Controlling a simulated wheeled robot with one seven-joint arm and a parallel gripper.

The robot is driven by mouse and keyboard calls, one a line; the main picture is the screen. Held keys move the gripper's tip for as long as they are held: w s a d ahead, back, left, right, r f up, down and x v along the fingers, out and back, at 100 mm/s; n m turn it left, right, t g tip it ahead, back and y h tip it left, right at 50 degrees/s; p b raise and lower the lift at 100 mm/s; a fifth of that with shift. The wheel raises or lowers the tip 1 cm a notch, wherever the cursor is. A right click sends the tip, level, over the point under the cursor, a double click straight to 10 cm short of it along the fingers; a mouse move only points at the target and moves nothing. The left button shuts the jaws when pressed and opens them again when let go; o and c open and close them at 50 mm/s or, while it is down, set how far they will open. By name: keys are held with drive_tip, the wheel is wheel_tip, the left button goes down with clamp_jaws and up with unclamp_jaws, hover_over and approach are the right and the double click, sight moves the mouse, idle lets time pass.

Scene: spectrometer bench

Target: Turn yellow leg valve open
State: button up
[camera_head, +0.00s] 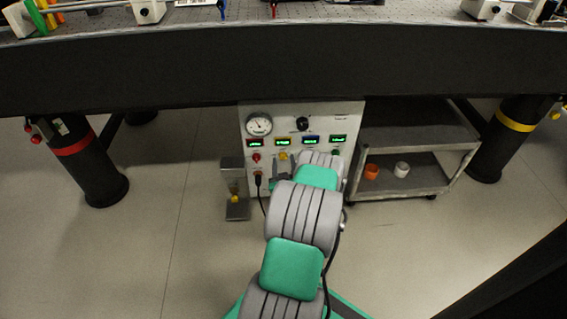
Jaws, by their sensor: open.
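A grey control panel (352,116) stands under the table, with a round gauge (258,124) and a row of small coloured displays.
A red knob (256,157) sits left of the yellow one. My arm covers the panel's lower right. A grey cart (420,181) with an orange cup (371,171) and a white cup (402,169) stands right. The table edge (180,70) overhangs.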

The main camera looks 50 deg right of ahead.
drive_tip(key=shift+w+d, duration=0.2)
clamp_jaws()
idle(0.5)
